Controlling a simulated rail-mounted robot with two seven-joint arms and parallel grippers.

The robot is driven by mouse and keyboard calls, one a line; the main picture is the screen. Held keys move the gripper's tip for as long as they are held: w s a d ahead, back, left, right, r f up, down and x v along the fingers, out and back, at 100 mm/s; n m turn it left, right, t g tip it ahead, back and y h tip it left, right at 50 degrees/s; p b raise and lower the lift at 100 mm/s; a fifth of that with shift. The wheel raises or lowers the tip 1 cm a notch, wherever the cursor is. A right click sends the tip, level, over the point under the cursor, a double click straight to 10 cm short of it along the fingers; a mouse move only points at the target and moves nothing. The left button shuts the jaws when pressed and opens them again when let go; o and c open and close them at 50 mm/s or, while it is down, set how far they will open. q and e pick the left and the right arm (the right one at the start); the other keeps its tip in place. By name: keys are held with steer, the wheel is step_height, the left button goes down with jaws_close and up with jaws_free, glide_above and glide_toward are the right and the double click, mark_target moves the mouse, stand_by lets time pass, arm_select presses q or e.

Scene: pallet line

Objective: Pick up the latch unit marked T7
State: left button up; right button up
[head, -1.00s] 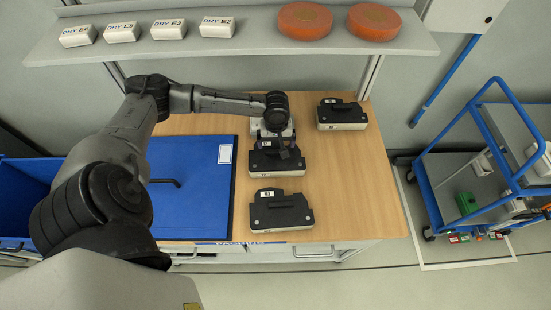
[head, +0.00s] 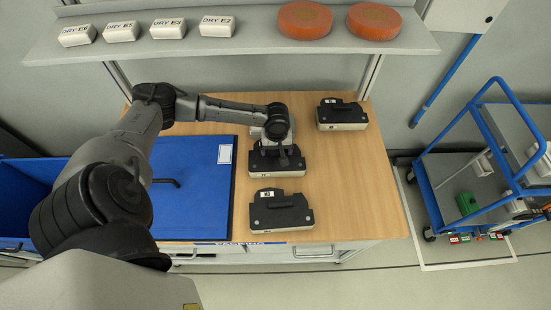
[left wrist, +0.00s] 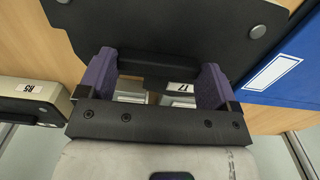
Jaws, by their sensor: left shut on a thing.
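The latch unit marked T7 (head: 262,165) is a black-topped, pale-sided block in the middle of the wooden bench in the head view. In the left wrist view its black top (left wrist: 160,28) fills the upper middle, and its T7 label shows upside down between my fingers. My left gripper (left wrist: 155,75) has its two purple fingers at either end of the unit's black handle and is shut on it. In the head view my left gripper (head: 282,155) is over the unit, partly hiding it. The unit appears to rest on the bench. My right gripper is not in view.
Another latch unit (head: 281,212) lies nearer on the bench. A unit marked R5 (left wrist: 28,102) stands at the back right, also in the head view (head: 342,115). A blue panel (head: 190,195) lies left. A shelf (head: 250,45) overhangs the back. Bare bench is at the right.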

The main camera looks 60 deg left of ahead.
arm_select(q)
steer(key=c, duration=0.5)
steer(key=shift+o, duration=0.2)
